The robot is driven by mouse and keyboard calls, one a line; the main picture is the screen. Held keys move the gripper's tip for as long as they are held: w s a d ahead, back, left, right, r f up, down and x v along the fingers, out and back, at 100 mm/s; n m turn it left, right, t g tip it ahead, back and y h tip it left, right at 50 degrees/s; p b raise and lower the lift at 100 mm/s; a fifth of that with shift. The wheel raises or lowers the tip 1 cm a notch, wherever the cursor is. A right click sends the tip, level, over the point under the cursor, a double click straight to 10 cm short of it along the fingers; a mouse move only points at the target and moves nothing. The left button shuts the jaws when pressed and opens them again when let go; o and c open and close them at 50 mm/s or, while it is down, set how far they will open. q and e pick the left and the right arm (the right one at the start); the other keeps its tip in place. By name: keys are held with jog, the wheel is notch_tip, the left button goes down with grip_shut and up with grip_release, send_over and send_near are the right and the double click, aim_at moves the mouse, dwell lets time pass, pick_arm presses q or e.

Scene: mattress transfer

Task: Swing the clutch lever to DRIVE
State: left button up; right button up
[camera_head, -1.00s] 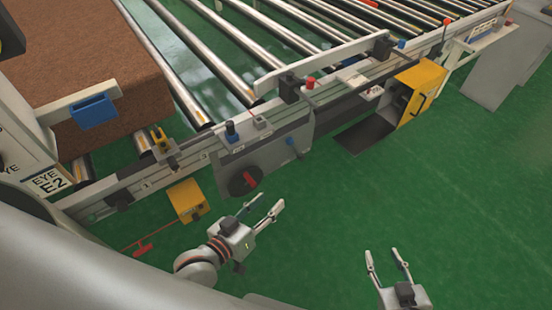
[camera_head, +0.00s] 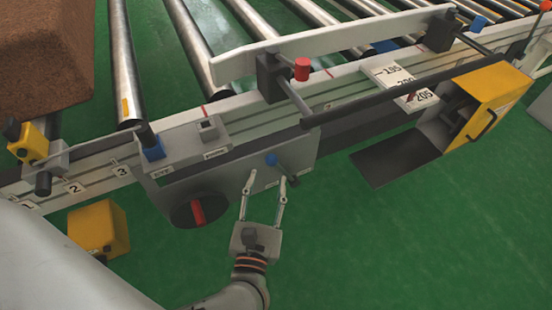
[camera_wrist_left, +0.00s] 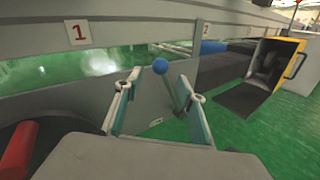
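The clutch lever is a short grey rod with a blue ball knob (camera_head: 271,159), standing out from the grey panel (camera_head: 235,180) on the conveyor's side. In the left wrist view the knob (camera_wrist_left: 160,66) shows between the fingertips, its rod slanting down to the right. My left gripper (camera_head: 265,178) is open in front of the panel, its fingers pointing at the lever. The fingers also show apart in the left wrist view (camera_wrist_left: 158,80), and I see no grip on the lever. Contact cannot be told. No DRIVE marking is legible. My right gripper is out of view.
A black dial with a red handle (camera_head: 198,210) sits left of the lever. A yellow box (camera_head: 99,228) is at lower left. A black bar (camera_head: 400,97) and an open yellow cabinet (camera_head: 490,100) stand out at right. Green floor below is clear.

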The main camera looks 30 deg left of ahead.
aim_at(272, 160)
pick_arm(q)
jog(key=x, duration=0.7)
jog(key=shift+w+r, duration=0.1)
jog(key=shift+w, duration=0.05)
grip_shut()
